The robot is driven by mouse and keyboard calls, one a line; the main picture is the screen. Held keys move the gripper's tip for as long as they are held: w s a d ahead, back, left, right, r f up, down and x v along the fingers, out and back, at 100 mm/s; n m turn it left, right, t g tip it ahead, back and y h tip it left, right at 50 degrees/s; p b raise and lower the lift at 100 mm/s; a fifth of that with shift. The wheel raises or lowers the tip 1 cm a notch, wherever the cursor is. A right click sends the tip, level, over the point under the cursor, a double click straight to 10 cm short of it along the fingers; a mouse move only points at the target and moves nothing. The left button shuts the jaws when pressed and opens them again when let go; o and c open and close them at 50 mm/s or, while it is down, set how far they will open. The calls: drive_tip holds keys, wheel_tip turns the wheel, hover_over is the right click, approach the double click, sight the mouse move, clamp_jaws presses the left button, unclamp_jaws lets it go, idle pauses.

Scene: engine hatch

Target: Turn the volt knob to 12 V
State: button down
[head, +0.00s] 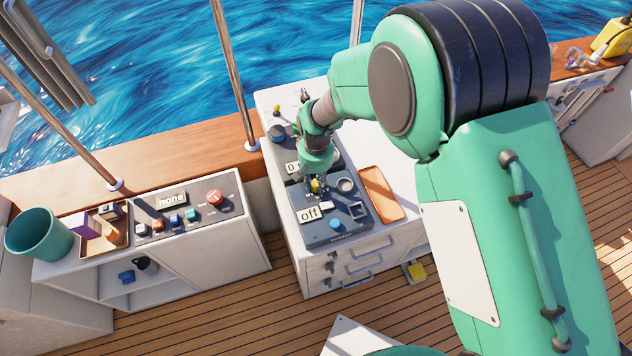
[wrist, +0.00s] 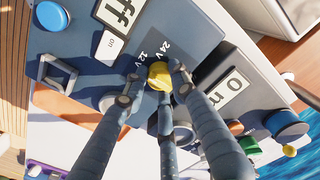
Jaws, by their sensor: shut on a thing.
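The volt knob is a small yellow knob (wrist: 158,74) on a dark blue panel (wrist: 195,30), beside printed labels reading 24 V and 12 V. In the head view the yellow knob (head: 316,187) shows among my fingertips. My gripper (wrist: 155,82) has its fingers closed around the knob. In the head view my gripper (head: 315,181) reaches down onto the panel from above. The display (head: 309,214) on this panel reads "off". I cannot tell which label the knob points at; the fingers hide part of it.
A second display (wrist: 232,88) reads 0 and a partly hidden unit. An orange tray (head: 381,193) lies to the right.

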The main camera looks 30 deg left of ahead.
sight(316, 182)
drive_tip(key=shift+m, duration=0.4)
drive_tip(key=c, duration=1.4)
unclamp_jaws()
wheel_tip(316, 182, up, 12)
drive_tip(key=shift+f, duration=0.1)
